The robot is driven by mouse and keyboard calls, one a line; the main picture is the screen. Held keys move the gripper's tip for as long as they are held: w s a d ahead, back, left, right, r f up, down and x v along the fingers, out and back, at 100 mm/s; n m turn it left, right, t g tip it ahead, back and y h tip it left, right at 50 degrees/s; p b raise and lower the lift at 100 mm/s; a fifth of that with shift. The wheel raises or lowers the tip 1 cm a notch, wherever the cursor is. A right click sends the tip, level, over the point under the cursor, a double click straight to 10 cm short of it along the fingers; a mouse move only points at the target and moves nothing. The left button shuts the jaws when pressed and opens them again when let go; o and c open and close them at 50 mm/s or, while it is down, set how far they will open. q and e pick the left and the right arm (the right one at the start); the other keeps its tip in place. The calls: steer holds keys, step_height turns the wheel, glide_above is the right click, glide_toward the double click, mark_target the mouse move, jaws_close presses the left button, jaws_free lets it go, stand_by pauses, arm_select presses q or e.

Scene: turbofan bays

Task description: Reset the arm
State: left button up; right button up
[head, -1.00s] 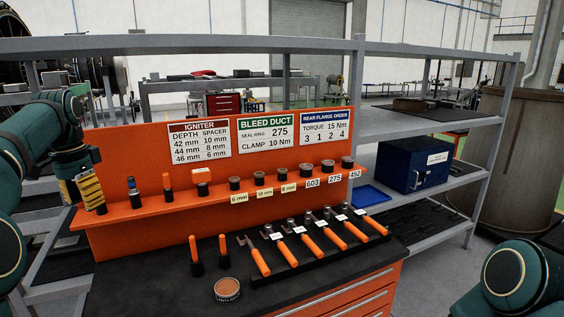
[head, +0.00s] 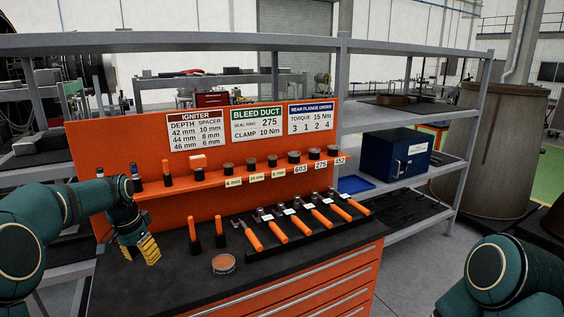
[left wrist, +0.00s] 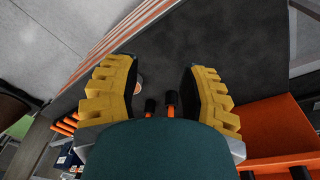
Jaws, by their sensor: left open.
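My left arm reaches in from the left in the head view. Its gripper (head: 141,251) hangs over the left part of the black bench top (head: 180,290), with its yellow fingers pointing down. In the left wrist view the two yellow fingers (left wrist: 160,90) stand apart with nothing between them in their grip. Beyond them the wrist view shows two orange-handled tools in black holders and a round tin. My right arm (head: 510,280) shows only as a teal link at the lower right; its gripper is out of view.
Two upright orange-handled tools (head: 220,232) stand right of my left gripper, with a round tin (head: 223,264) in front. Several orange-handled wrenches (head: 277,230) lie in a rack. An orange ledge (head: 210,181) holds spacers and rings. A blue box (head: 396,156) sits on the shelf at right.

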arm_select(q)
steer(key=s+d+f+n+h+b, duration=0.1)
steer(key=s+d+f, duration=0.2)
steer(key=d+f, duration=0.65)
steer(key=s+d+f+h+b, duration=0.15)
steer(key=d+f, duration=0.45)
steer(key=f, duration=0.7)
steer(key=s+d+f+n, duration=0.1)
steer(key=s+d+f, duration=0.2)
steer(key=s, duration=0.4)
steer(key=s+d+f+n+b, duration=0.1)
steer(key=s+d+f, duration=0.3)
steer(key=s, duration=0.3)
steer(key=s+d+f+n, duration=0.2)
steer(key=s+d+f, duration=0.2)
steer(key=s, duration=0.3)
steer(key=shift+s+d+f+t+b, duration=0.2)
steer(key=shift+s+d+t+b, duration=0.1)
steer(key=shift+s+d+t, duration=0.1)
